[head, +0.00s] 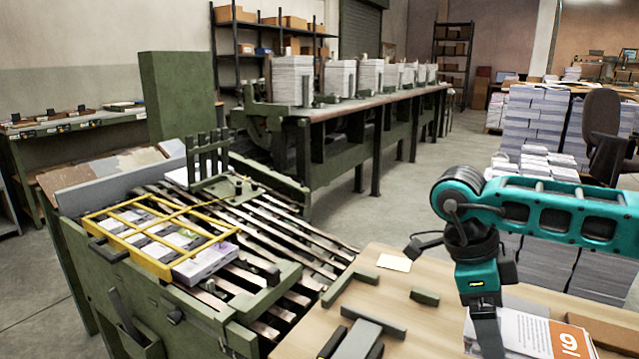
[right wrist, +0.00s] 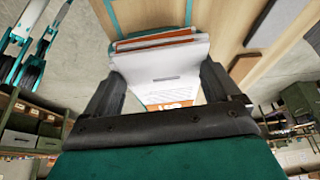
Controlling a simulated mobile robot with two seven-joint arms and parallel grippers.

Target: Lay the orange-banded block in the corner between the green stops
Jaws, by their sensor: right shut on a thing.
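The orange-banded block (head: 525,335), a white paper stack with an orange patch marked 9, is at the lower right of the head view. My right gripper (head: 488,343) is shut on it, at its left side in that view. In the right wrist view the block (right wrist: 165,80) sits between the two dark fingers. I cannot tell whether it touches the table.
The wooden table (head: 400,335) has bare room around the stops. A grey slab (head: 357,341) lies near its front edge, and a pale card (head: 394,262) near the back. The green slatted machine with a yellow frame (head: 158,262) is to the left.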

